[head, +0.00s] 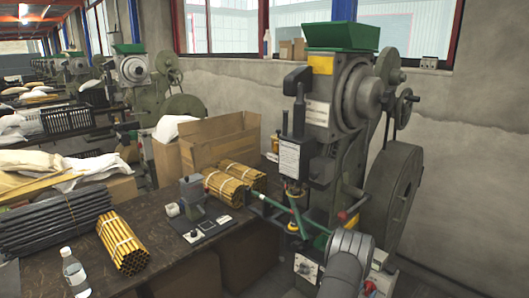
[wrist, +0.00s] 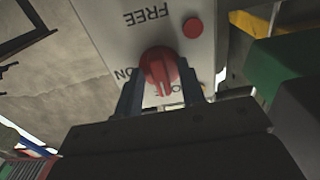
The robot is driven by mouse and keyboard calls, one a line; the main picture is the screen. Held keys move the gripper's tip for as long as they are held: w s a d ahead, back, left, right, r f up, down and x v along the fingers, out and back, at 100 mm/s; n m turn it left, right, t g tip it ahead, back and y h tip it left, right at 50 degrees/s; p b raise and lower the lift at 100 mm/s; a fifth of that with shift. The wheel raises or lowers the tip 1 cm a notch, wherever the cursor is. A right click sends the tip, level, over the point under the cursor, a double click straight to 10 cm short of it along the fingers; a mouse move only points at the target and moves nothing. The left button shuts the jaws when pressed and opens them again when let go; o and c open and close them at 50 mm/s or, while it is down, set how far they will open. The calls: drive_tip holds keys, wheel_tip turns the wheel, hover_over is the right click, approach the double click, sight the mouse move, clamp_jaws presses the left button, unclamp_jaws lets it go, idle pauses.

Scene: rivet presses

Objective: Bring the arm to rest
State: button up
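A white control panel (wrist: 115,25) fills the upper middle of the wrist view. It bears upside-down lettering, with FREE and ON readable and a third word partly hidden. A red rotary knob (wrist: 159,66) sits on it, with its ridge pointing down in the picture. My gripper (wrist: 161,78) has its two fingers apart, one on each side of the knob, with gaps beside the ridge. Whether the fingertips touch the knob's rim is unclear. In the head view my arm reaches in at the bottom right in front of the press (head: 318,115), and its fingers are hidden.
A red button (wrist: 193,28) sits beside the knob. The press's flywheel (head: 392,200) stands close to my arm. Left of the press, a dark workbench (head: 165,250) carries bundles of yellow tubes (head: 123,243), dark rods (head: 55,222), a bottle (head: 74,270) and a small device (head: 192,200).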

drive_tip(key=v, duration=1.7)
drive_tip(key=x, duration=1.7)
drive_tip(key=shift+w+d, duration=0.1)
drive_tip(key=shift+m, duration=0.5)
drive_tip(key=m, duration=0.8)
drive_tip(key=shift+m, duration=0.3)
